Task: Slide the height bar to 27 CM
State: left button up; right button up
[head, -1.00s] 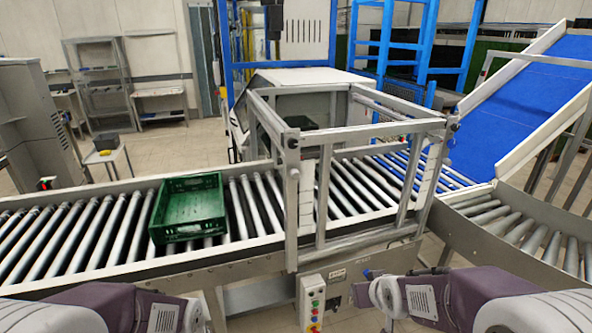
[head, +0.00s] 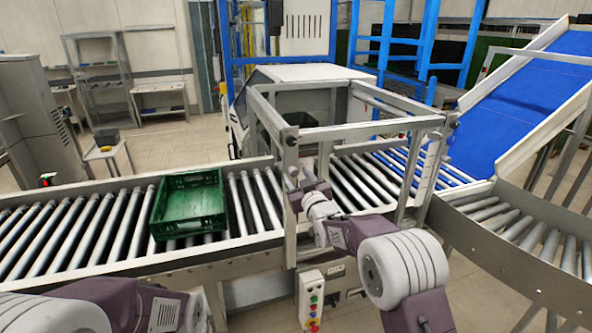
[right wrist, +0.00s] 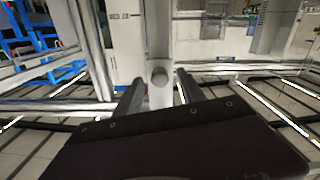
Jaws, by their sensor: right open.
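A grey metal frame (head: 372,131) spans the roller conveyor, with a light post (head: 291,222) at its front left. In the right wrist view a round knob (right wrist: 158,75) stands out from a light upright post (right wrist: 158,35). My right gripper (head: 297,187) is up at the front left post in the head view. In the right wrist view its two fingers (right wrist: 159,93) are apart, one on each side of the knob, and not closed on it. Any scale marks are too small to read. My left arm shows at the lower left, but its gripper is out of view.
A green crate (head: 187,235) sits on the rollers left of the frame. A button box (head: 311,300) hangs below the conveyor's front edge. A blue belt ramp (head: 515,100) rises at the right. The rollers at the far left (head: 60,232) are clear.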

jog(key=shift+w+a, duration=0.2)
jog(key=shift+w, duration=0.35)
jog(key=shift+s, duration=0.1)
jog(key=shift+c, duration=0.4)
grip_shut()
dwell(0.6)
